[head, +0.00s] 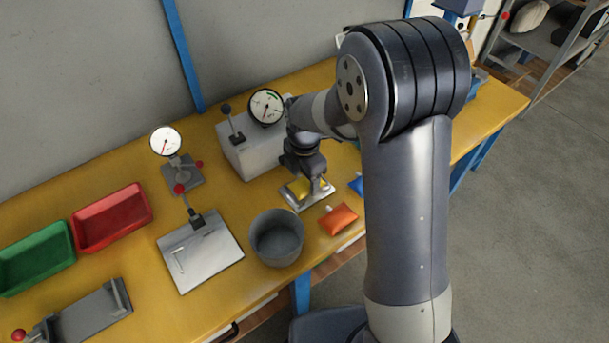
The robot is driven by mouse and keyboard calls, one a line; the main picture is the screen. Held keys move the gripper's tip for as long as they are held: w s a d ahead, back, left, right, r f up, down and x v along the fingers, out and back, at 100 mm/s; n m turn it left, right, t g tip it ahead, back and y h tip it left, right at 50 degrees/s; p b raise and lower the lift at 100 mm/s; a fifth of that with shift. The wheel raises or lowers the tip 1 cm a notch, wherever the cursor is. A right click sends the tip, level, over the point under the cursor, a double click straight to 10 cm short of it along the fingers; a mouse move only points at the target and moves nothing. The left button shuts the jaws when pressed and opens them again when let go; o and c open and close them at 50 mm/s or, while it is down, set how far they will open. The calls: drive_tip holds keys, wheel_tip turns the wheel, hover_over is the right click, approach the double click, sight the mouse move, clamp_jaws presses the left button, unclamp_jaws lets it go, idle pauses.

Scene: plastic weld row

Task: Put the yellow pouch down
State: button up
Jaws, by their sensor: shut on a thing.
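My gripper (309,182) points down over a small silvery plate or tray (318,199) near the front of the yellow table. It is shut on the yellow pouch (297,188), which shows only in part beneath and beside the fingers. The pouch is at the silvery plate; whether it touches the plate or hangs just above it I cannot tell. The fingertips are small and partly hidden by the wrist.
An orange pouch (338,219) and a partly hidden blue pouch (356,184) lie to the right. A grey bin (277,239) stands at the front left. A gauge box (251,146) stands behind. Further left are a metal plate fixture (202,257), red tray (112,218) and green tray (37,259).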

sight(305, 179)
drive_tip(key=shift+f, duration=0.1)
drive_tip(key=o, duration=0.9)
drive_tip(key=shift+o, duration=0.2)
wheel_tip(305, 179, up, 12)
idle(0.4)
drive_tip(key=shift+f, duration=4.75)
